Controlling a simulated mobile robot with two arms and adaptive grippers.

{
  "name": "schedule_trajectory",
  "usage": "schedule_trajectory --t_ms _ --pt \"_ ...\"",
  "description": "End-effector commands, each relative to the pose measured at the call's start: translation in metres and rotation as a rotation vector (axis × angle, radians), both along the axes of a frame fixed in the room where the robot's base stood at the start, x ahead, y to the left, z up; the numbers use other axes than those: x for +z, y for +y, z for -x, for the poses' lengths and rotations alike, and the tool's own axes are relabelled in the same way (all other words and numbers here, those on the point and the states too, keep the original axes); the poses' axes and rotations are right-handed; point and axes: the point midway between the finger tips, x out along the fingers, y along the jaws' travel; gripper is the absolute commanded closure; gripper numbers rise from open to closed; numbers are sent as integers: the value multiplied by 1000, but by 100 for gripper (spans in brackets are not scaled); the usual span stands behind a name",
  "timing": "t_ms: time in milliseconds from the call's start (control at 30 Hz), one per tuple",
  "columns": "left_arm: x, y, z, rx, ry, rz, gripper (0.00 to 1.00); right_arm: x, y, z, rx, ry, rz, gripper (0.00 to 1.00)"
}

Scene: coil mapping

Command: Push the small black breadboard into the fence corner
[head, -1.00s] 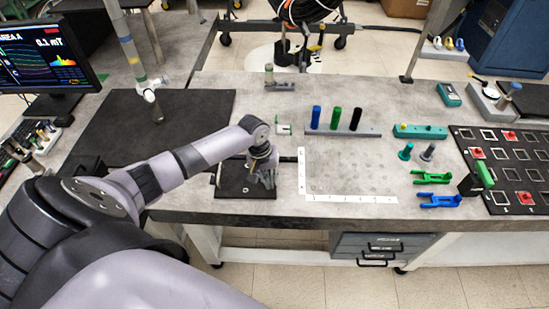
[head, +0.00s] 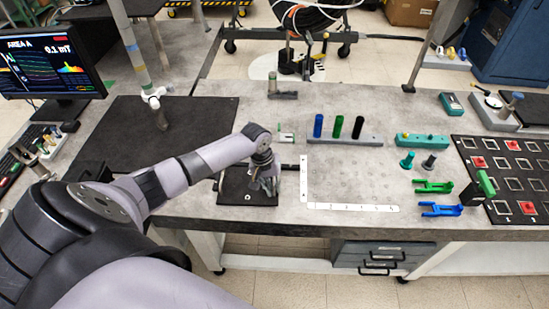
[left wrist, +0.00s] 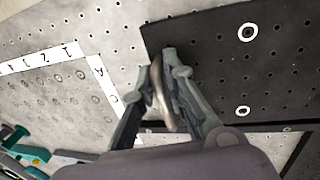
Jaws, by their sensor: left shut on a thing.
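The small black breadboard (head: 236,190) lies near the table's front edge, left of the white L-shaped scale. In the left wrist view the breadboard (left wrist: 215,45) is a dark plate with small holes and white-ringed holes. My left gripper (head: 263,183) points down over its right part. In the left wrist view the gripper (left wrist: 157,72) is shut on a rounded, tan-grey metallic piece (left wrist: 160,100), at the board's edge; I cannot tell whether it is fixed to the board. The fence corner cannot be made out clearly. My right gripper is not in view.
The white L-shaped scale (head: 352,208) lies just right of the board. A grey rack (head: 345,138) holds several coloured cylinders. A large black mat (head: 190,112) covers the back left. Green (head: 432,186) and blue (head: 440,209) brackets lie at right.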

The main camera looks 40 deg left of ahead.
Motion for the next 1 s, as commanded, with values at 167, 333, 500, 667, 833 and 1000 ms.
schedule_trajectory --t_ms 167,333,500,667,833,1000 --pt "1 17 -1 13 0 -21 100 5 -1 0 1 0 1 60" --pt "0 17 -2 14 -2 -21 100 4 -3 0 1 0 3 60" --pt "0 17 -2 13 -1 -22 78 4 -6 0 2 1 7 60" --pt "0 16 -1 11 1 -21 68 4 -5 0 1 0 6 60" --pt "0 14 -1 9 1 -18 65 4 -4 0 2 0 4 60" --pt "0 12 -1 6 1 -15 65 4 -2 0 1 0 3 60"
